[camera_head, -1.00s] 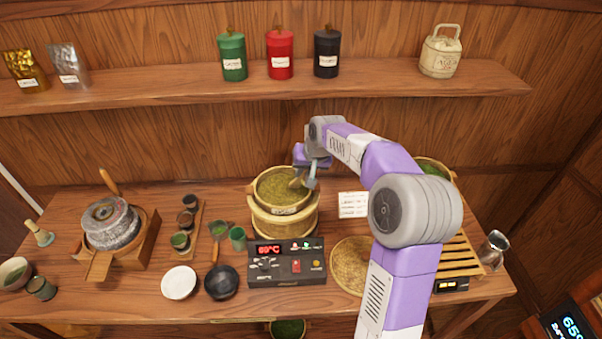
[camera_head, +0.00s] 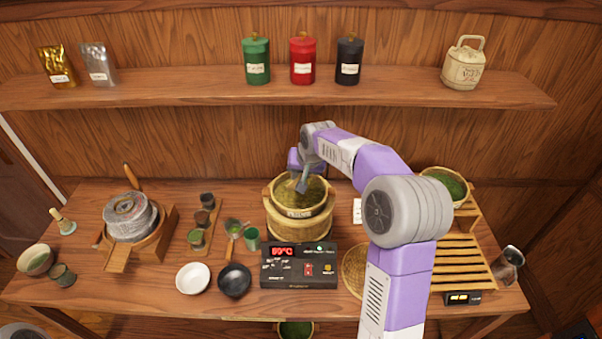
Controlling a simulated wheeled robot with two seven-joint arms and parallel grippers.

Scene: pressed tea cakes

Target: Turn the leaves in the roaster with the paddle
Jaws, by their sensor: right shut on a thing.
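The roaster (camera_head: 299,226) is a round, pale basket-like vessel on the table, filled with green-brown leaves (camera_head: 314,192). My right gripper (camera_head: 303,184) reaches in from the right and points down over the leaves, near the roaster's back-left part. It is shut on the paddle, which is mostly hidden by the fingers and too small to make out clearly. I cannot tell how deep the paddle sits in the leaves. My left gripper is out of view.
A black control box (camera_head: 299,267) with a red display stands in front of the roaster. A green cup (camera_head: 252,239) stands to its left, with a white bowl (camera_head: 193,278) and black bowl (camera_head: 234,281) in front. A stone mill (camera_head: 130,217) is farther left; a slatted rack (camera_head: 460,262) is at right.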

